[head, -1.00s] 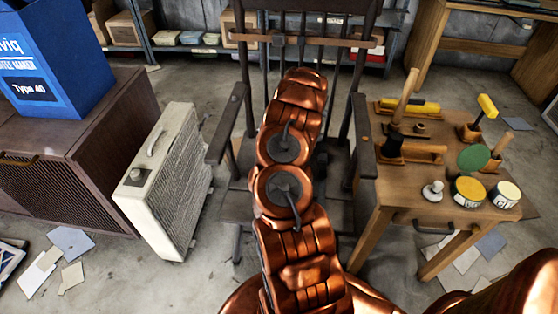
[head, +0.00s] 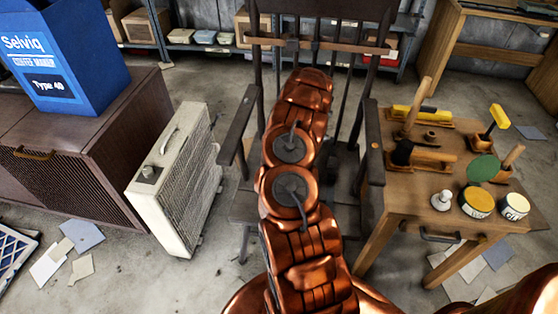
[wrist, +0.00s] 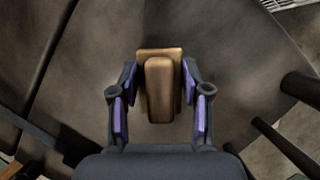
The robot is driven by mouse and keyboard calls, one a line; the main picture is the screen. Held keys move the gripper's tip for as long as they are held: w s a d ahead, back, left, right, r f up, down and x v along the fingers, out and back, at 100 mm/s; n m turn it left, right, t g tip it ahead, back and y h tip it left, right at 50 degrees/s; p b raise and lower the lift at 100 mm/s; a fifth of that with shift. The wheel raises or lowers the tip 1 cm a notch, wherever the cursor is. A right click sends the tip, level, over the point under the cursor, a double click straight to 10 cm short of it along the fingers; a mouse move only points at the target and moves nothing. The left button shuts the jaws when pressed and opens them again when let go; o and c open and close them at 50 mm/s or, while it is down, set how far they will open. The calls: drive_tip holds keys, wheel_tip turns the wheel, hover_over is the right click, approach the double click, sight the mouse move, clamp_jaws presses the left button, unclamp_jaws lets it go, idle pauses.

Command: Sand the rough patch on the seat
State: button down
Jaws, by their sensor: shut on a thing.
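My gripper (wrist: 159,72) is shut on a wooden sanding block (wrist: 159,90) with a raised grip, one finger on each side. In the wrist view the block is over the dark brown chair seat (wrist: 235,55). I cannot tell whether it touches the seat. No rough patch can be made out; the block may hide it. In the head view the dark wooden chair (head: 237,125) stands behind my copper arm, which hides my gripper, the block and most of the seat.
A wooden side table (head: 405,200) at right holds tools, tins and a green disc (head: 483,168). A cream heater (head: 172,195) stands left of the chair, beside a brown cabinet (head: 70,180) with a blue box (head: 65,55). Loose papers lie on the floor.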

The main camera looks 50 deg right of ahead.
drive_tip(key=shift+r+p, duration=1.1)
drive_tip(key=shift+r, duration=1.15)
drive_tip(key=shift+r+p, duration=1.05)
drive_tip(key=shift+r, duration=0.45)
